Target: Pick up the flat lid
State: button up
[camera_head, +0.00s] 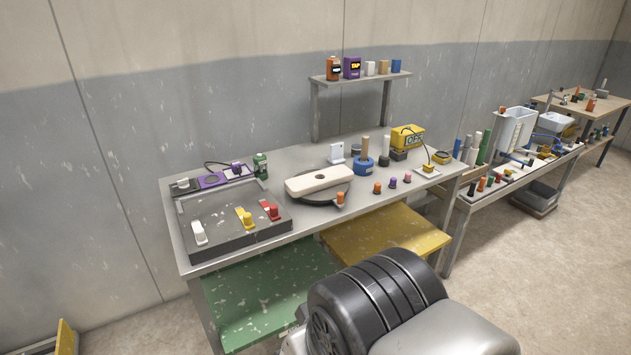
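A long white flat piece with rounded ends and a dark round hole in its middle (301,185) lies across a dark round turntable (316,202) on the workbench. It looks like a cover, but I cannot tell whether it is the flat lid. No other piece is clearly a flat lid at this size. My gripper is not in view. Part of my own body, black and grey, fills the bottom right foreground, apart from the bench.
A dark tray with white, yellow and red pieces (235,246) stands at the bench's left. A blue round holder (364,168), small coloured knobs (392,183) and a yellow box (407,138) stand right of the turntable. A raised shelf (345,80) holds several containers. Green (265,290) and yellow (385,232) panels sit below.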

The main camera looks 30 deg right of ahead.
aim_at(312, 183)
jog(key=i+l+z, duration=0.4)
jog(key=i, duration=0.25)
jog(key=i+l+z, duration=0.15)
jog(key=i+z, duration=0.2)
jog(key=i, duration=0.35)
jog(key=i+z, duration=0.4)
jog(key=i, duration=0.3)
